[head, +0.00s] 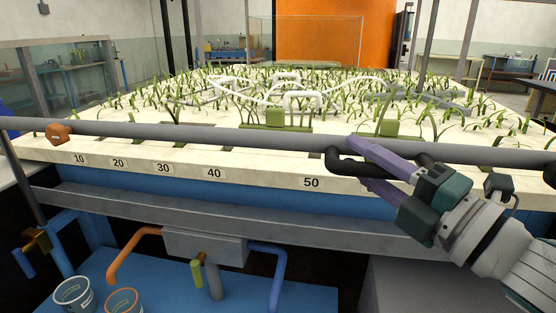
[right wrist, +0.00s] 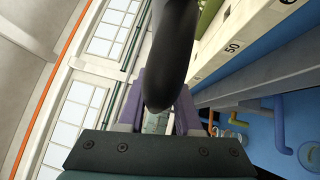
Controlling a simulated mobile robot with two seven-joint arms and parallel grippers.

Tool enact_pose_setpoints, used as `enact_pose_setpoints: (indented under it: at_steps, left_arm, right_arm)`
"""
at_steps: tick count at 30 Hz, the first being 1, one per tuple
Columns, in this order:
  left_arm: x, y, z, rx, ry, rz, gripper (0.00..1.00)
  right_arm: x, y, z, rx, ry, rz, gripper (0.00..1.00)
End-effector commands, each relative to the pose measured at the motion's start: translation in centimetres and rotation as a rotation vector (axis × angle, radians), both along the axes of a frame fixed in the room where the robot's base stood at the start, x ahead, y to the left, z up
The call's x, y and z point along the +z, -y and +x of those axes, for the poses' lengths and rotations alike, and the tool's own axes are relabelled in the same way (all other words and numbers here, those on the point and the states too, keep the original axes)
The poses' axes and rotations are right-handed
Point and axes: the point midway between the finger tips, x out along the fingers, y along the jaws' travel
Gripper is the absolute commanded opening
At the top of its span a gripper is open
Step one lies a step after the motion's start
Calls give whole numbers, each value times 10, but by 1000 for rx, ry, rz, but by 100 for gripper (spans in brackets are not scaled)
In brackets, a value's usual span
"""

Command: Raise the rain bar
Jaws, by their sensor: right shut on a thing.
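A long grey bar (head: 215,134), which looks like the rain bar, crosses the head view in front of the planted bed. A black curved handle (head: 339,166) is on its right part. My right gripper (head: 358,164), with purple fingers, is shut on this black handle, coming from the lower right. In the right wrist view the handle (right wrist: 175,55) runs between the two fingers (right wrist: 160,112). My left gripper is not in view.
Behind the bar lies a pale bed (head: 130,147) with many green plants and number labels along its front edge. Below it are a grey rail (head: 200,210), orange and blue pipes, and two small buckets (head: 74,293) on a blue surface.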

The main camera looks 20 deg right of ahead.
Motion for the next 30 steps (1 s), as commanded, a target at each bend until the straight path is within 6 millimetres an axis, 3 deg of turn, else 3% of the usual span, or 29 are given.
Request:
enact_pose_setpoints:
  at_steps: [1,9,24,25,30]
  left_arm:
    - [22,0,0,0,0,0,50]
    - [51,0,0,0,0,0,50]
    - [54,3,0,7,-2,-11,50]
    - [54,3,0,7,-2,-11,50]
    - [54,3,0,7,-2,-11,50]
  right_arm:
    - [27,-1,0,6,11,1,0]
    - [60,-2,0,6,10,2,0]
    - [63,-1,0,5,7,1,0]
    - [63,-1,0,5,7,1,34]
    - [62,-1,0,4,5,1,53]
